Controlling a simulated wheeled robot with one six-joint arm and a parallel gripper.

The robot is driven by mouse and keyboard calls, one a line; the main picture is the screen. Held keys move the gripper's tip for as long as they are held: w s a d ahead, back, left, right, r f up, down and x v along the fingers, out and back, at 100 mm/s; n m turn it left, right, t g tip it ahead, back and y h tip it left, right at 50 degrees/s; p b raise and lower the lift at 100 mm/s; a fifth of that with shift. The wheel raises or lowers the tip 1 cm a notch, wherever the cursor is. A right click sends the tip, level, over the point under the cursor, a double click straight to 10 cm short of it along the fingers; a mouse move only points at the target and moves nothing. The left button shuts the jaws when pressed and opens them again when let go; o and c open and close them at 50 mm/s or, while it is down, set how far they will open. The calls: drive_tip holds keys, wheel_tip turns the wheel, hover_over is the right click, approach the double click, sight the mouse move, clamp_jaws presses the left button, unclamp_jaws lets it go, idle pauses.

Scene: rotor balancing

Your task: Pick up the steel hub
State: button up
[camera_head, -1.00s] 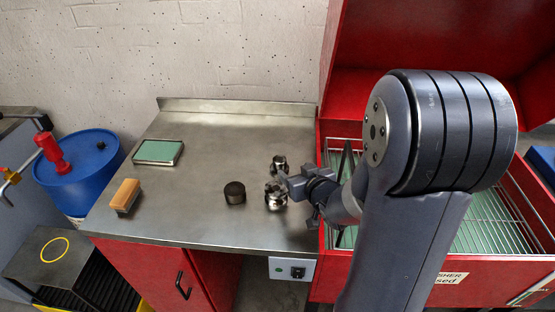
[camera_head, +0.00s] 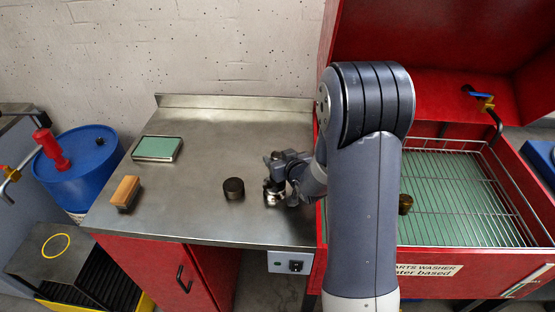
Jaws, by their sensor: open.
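A shiny steel piece, which looks like the steel hub (camera_head: 272,197), stands on the right part of the metal bench top. My gripper (camera_head: 277,181) is open, right at this hub and covering its upper right side. I cannot tell whether the fingers are around it or touching it. A second shiny piece behind it is hidden by my gripper and wrist. A dark cylinder (camera_head: 233,189) stands apart to the left of the hub.
A wood-backed brush (camera_head: 126,192) and a green-topped tray (camera_head: 158,148) lie on the bench's left. The red parts washer (camera_head: 430,285) borders the right, with a brownish part (camera_head: 405,204) on its rack. The bench middle (camera_head: 205,150) is free.

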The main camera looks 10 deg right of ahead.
drive_tip(key=shift+w, duration=0.15)
drive_tip(key=shift+c, duration=0.4)
drive_tip(key=c, duration=1.2)
